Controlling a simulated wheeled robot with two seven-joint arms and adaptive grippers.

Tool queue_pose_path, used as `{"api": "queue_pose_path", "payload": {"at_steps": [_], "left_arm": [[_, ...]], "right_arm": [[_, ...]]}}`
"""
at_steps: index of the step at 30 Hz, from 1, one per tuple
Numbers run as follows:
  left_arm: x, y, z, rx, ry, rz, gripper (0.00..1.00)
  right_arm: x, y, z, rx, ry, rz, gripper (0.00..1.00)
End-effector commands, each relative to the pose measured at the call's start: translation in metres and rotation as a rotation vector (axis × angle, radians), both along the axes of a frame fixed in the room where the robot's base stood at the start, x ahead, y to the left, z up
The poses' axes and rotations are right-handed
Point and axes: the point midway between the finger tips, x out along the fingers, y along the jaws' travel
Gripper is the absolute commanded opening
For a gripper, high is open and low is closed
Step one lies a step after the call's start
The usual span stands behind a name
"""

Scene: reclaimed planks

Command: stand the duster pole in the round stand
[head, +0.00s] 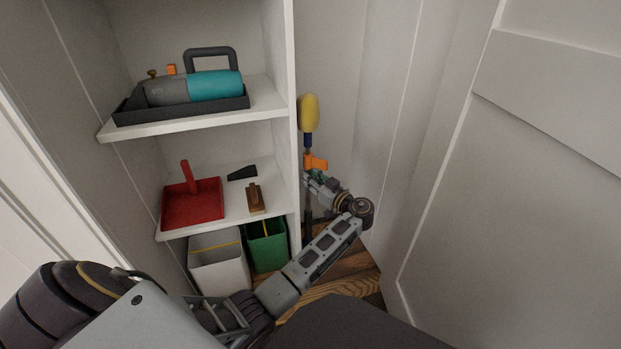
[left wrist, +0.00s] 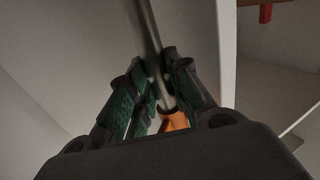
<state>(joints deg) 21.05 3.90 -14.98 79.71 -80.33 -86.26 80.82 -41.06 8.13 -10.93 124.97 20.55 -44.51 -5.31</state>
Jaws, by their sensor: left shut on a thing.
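The duster pole stands roughly upright just right of the shelf unit in the head view, with a yellow duster head (head: 308,113) on top and a dark blue section under it. An orange part (head: 316,163) of it shows just above my left gripper (head: 315,179). My left gripper is shut on the pole. In the left wrist view the grey pole (left wrist: 150,30) runs between the green-padded fingers (left wrist: 160,85), with an orange part (left wrist: 174,121) close by. I cannot make out the round stand or the pole's foot. My right gripper is not in view.
The white shelf unit (head: 292,130) stands close left of the pole. It holds a dark tray (head: 180,110) with a teal cylinder, a red dustpan (head: 192,207) and a brush (head: 255,197). White (head: 219,265) and green (head: 268,248) bins stand below. A white panelled door (head: 520,200) is at right.

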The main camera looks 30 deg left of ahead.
Motion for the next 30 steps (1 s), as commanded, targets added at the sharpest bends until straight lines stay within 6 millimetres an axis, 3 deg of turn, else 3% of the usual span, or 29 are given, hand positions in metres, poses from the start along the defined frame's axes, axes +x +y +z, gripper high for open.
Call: {"api": "queue_pose_path", "payload": {"at_steps": [1,2,7,20,30], "left_arm": [[0.0,0.0,0.002,0.001,-0.003,0.0,0.0],[0.0,0.0,0.002,0.001,-0.003,0.0,0.22],[0.0,0.0,0.002,0.002,-0.004,0.0,0.43],[-0.001,-0.003,0.001,0.001,-0.001,0.0,0.44],[-0.01,-0.032,0.001,-0.001,-0.003,-0.001,0.44]], "right_arm": [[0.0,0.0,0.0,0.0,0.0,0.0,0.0],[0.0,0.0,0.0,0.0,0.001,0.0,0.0],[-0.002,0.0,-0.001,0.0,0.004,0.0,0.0],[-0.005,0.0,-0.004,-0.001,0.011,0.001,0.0],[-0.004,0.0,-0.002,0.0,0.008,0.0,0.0]]}}
